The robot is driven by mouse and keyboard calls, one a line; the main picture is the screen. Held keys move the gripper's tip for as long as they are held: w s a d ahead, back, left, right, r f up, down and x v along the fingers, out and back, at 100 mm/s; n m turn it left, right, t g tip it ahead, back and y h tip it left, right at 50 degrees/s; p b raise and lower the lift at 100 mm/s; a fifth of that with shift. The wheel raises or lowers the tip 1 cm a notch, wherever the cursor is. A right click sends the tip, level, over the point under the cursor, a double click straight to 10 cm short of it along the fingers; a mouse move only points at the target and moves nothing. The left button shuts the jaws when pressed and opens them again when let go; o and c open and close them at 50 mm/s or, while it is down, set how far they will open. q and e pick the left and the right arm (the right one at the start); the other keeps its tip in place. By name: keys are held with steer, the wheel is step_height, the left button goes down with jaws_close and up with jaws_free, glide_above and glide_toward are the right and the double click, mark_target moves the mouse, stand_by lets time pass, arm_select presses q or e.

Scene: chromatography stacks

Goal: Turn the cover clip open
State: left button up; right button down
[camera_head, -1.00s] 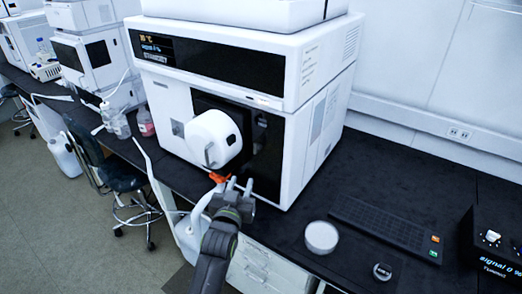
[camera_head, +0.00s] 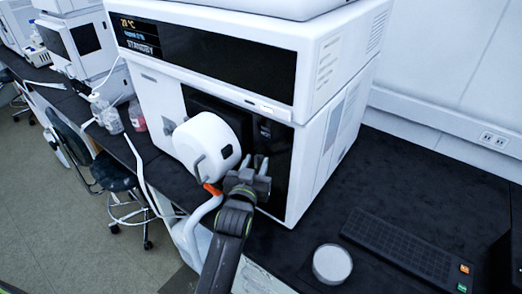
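A round white cover (camera_head: 208,147) projects from the dark front panel of the white instrument (camera_head: 318,88). An orange piece (camera_head: 211,189) shows under the cover, partly hidden by my gripper; I cannot tell which of these is the cover clip. My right gripper is not in view.
A white tube (camera_head: 201,216) runs below the cover. A round white lid (camera_head: 332,263) and a black keypad (camera_head: 400,244) lie on the black bench (camera_head: 420,180) at right. Bottles (camera_head: 107,116) and a stool (camera_head: 115,172) are at left. The bench behind the keypad is clear.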

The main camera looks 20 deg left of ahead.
arm_select(q)
steer(key=shift+w, duration=0.6)
steer(key=shift+s+r, duration=0.1)
steer(key=shift+s, duration=0.25)
steer(key=shift+c, duration=2.1)
jaws_close()
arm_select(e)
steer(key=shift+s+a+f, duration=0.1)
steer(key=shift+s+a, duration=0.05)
